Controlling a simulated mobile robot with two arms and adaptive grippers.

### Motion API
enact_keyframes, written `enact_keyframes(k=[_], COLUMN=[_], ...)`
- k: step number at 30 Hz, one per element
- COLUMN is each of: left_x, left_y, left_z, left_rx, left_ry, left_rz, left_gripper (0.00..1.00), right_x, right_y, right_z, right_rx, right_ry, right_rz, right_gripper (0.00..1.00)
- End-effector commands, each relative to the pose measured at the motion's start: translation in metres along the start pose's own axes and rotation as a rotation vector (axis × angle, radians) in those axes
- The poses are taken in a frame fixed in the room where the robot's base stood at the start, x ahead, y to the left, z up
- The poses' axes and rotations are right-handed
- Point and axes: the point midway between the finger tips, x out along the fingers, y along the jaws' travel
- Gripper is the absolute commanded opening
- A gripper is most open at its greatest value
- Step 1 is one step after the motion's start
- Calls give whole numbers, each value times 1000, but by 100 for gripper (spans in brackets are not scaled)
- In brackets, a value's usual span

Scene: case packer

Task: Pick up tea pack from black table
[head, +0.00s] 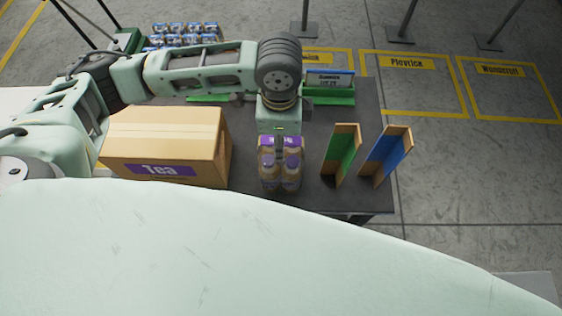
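The tea pack (281,172), several brownish bottles with a purple top band, stands upright on the black table (312,188) near its front edge. My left arm reaches over from the left. My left gripper (280,147) points down at the top of the pack, right over its middle. The wrist and the pack's top hide most of the fingers, so I cannot tell whether they are closed on it. My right gripper is not in view.
A cardboard box labelled Tea (205,150) stands left of the pack. A green divider (343,155) and a blue divider (387,157) stand to the right. A green holder with cards (330,90) is behind. Canned packs (180,33) sit at the back.

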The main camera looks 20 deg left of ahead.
Motion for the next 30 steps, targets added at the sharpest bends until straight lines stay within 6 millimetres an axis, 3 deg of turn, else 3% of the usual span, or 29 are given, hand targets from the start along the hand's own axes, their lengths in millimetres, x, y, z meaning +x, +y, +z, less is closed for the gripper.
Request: enact_keyframes(k=[21, 30], left_x=[5, 4], left_y=[0, 0], left_z=[0, 0], left_rx=[1, 1], left_ry=[-1, 0], left_rz=[1, 1], left_gripper=[44, 18], right_x=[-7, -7], right_y=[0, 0], right_z=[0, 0], right_rx=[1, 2], right_ry=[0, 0], right_rz=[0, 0], right_gripper=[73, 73])
